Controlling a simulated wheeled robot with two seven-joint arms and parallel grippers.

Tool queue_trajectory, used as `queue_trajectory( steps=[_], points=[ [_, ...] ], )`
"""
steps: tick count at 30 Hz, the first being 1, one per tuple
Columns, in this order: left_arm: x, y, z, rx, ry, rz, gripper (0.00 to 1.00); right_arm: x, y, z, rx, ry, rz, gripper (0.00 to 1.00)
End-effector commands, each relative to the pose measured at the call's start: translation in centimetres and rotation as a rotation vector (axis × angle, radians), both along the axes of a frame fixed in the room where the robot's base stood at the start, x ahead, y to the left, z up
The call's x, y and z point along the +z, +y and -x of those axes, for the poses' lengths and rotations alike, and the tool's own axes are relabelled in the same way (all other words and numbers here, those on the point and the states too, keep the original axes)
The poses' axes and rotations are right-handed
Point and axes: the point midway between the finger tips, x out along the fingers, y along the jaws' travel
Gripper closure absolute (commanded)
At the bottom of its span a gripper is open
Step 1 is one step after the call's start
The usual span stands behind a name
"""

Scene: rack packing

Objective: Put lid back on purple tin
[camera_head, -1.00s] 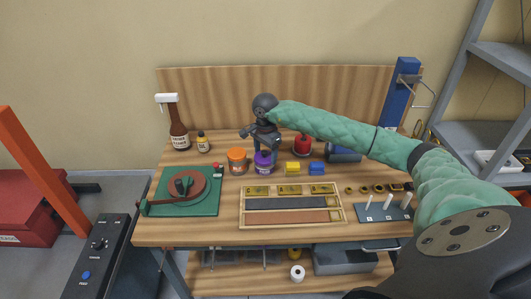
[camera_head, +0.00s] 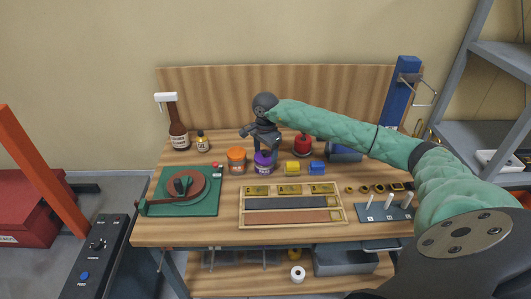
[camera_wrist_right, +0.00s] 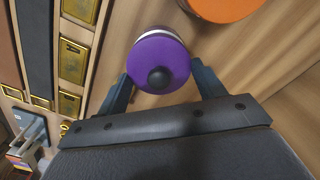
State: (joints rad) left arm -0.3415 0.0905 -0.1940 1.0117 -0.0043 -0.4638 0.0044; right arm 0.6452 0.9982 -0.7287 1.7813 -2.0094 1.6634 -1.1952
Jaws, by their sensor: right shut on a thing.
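The lid looks to be on or just over the tin; a small gap cannot be ruled out. My left gripper is not in view.
The orange tin (camera_head: 236,160) stands close on the left of the purple tin. A wooden tray (camera_head: 242,222) lies in front, a green turntable base (camera_head: 207,205) front left.

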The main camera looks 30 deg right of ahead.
Motion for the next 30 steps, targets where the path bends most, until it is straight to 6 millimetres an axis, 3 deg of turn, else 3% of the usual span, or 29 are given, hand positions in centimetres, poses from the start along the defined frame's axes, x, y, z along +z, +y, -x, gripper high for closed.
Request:
queue_trajectory(
  steps=[30],
  points=[
    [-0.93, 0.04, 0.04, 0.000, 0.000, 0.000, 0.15, -0.26, 0.04, -0.02, 0.000, 0.000, 0.000, 0.53]
  ],
)
